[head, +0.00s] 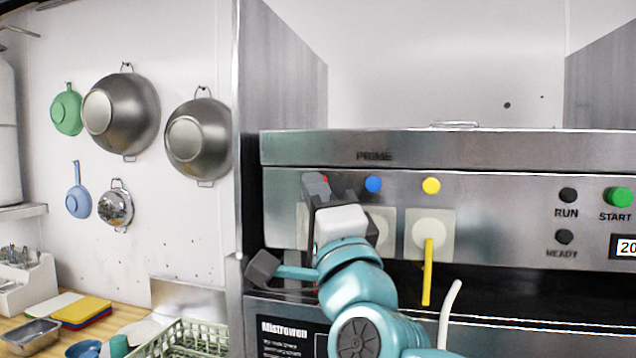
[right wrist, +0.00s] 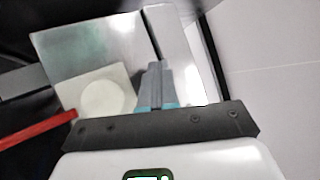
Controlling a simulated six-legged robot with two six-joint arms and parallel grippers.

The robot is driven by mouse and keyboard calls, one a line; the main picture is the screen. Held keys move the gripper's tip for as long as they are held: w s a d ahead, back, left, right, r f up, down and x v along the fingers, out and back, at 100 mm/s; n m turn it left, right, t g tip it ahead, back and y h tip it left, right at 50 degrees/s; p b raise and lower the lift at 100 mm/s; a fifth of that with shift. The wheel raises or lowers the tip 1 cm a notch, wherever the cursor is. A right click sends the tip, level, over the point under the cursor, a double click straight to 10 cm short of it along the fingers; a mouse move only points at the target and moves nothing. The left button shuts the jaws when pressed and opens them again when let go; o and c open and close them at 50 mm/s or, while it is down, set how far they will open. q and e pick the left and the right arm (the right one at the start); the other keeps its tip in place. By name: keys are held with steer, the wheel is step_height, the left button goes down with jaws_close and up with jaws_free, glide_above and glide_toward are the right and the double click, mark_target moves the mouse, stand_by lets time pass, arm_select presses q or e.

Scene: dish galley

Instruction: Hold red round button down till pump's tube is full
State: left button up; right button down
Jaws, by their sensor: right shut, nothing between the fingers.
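My right gripper (head: 315,178) is shut and empty, its tips up at the steel panel under the word PRIME. A sliver of the red round button (head: 325,179) shows beside the tips; the rest is hidden behind them. I cannot tell whether the tips touch it or press it. The pale pump plate (head: 302,225) below is mostly hidden by my gripper. In the right wrist view, the shut fingers (right wrist: 157,84) point at the panel, beside a pale pump with a round face (right wrist: 103,98) and its red tube (right wrist: 38,130). How full it is cannot be told. My left gripper is out of view.
A blue button (head: 373,184) and a yellow button (head: 431,185) sit to the right. A yellow tube (head: 428,270) hangs from the right pump plate. RUN, READY and START (head: 619,197) are farther right. A steel wall (head: 240,130) edges the panel's left.

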steer(key=shift+s, duration=0.1)
steer(key=shift+s+a+b, duration=0.2)
steer(key=shift+s+b, duration=0.15)
steer(key=shift+s, duration=0.35)
steer(key=s, duration=0.1)
steer(key=s+a, duration=0.1)
steer(key=s, duration=0.1)
steer(key=s+b, duration=0.1)
steer(key=shift+s+a, duration=0.25)
steer(key=shift+s, duration=0.1)
